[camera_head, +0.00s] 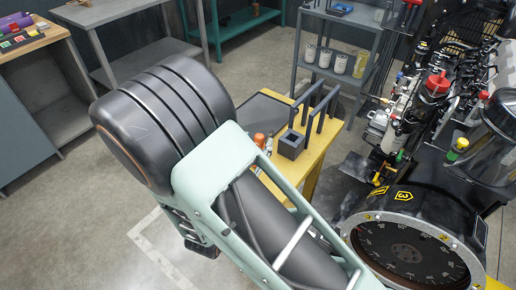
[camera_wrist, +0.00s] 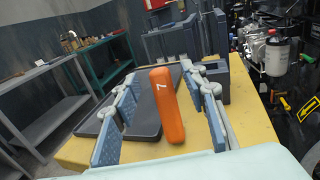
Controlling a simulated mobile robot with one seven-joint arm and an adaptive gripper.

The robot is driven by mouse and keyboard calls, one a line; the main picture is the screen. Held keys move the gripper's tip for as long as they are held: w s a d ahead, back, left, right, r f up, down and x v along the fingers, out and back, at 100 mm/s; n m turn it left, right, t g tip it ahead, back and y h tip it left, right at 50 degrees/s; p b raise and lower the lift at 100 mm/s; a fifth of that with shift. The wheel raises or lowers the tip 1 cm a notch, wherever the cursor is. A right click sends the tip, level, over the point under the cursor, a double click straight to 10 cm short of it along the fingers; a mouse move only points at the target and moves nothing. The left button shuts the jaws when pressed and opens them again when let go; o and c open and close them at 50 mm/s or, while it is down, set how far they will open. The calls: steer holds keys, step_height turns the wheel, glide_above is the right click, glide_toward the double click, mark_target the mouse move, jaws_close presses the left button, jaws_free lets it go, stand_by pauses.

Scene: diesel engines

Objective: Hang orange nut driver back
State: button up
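The orange nut driver (camera_wrist: 167,108) shows in the wrist view as a thick orange handle standing nearly upright, tilted slightly left. It is between the two fingers of my gripper (camera_wrist: 169,112), with a visible gap on each side. My gripper is open, its blue-grey pads apart. The driver's shaft cannot be made out. In the head view, a small orange piece (camera_head: 259,139) shows above the yellow table; my arm hides most of the gripper there.
A yellow table (camera_head: 318,152) carries a dark tray (camera_wrist: 146,131), a grey square holder (camera_head: 292,146) and dark upright frames (camera_head: 320,108). The engine (camera_head: 410,245) stands to the right. Grey shelving (camera_head: 338,52) with cans is behind. Workbenches are at left.

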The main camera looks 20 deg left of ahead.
steer(key=shift+w+d, duration=0.1)
steer(key=shift+w, duration=0.95)
jaws_close()
